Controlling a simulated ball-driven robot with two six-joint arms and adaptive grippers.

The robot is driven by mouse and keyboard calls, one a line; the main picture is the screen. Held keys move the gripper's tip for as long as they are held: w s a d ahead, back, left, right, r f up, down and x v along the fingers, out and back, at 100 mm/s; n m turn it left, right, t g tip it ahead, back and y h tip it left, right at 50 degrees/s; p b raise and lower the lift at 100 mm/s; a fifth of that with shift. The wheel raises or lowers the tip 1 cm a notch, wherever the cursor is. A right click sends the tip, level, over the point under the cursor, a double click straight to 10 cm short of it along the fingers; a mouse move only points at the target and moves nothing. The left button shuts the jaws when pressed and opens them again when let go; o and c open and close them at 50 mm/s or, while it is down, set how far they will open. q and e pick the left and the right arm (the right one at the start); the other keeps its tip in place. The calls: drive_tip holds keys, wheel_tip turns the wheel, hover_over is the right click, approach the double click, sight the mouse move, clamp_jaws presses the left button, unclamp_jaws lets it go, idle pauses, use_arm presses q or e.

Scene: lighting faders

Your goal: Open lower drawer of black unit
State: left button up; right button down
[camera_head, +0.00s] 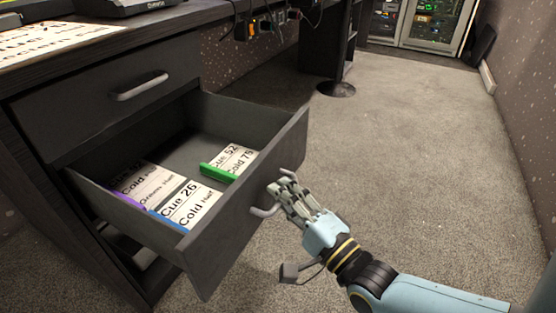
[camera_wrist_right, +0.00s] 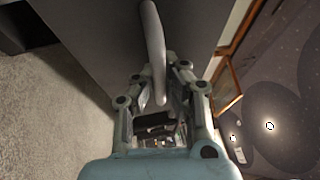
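The black unit (camera_head: 22,122) stands at left under the desk top. Its upper drawer (camera_head: 85,112) is shut, with a grey bar handle (camera_head: 139,86). The drawer below it (camera_head: 228,232) is pulled well out, showing cue cards (camera_head: 182,204) inside. My right gripper (camera_head: 283,192) is at this drawer's bar handle (camera_head: 264,211). In the right wrist view the handle (camera_wrist_right: 154,35) runs between the fingertips of the gripper (camera_wrist_right: 159,68), which close in on both its sides. Part of the handle is hidden behind the fingers. My left gripper is not in view.
Under the open drawer is a dark space with a pale object (camera_head: 145,256). Carpeted floor (camera_head: 400,150) is free to the right, up to a dark speckled wall (camera_head: 525,120). Tools (camera_head: 262,24) hang below the desk. A rack (camera_head: 415,20) stands at the back.

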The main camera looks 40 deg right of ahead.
drive_tip(key=shift+s+f, duration=0.1)
drive_tip(key=shift+f, duration=0.15)
drive_tip(key=c, duration=1.4)
unclamp_jaws()
drive_tip(key=shift+r, duration=0.1)
drive_tip(key=s, duration=0.4)
drive_tip(key=s+f, duration=0.1)
drive_tip(key=s, duration=0.2)
drive_tip(key=s+f, duration=0.1)
drive_tip(key=s, duration=0.3)
drive_tip(key=shift+s+a, duration=0.3)
drive_tip(key=shift+s, duration=0.05)
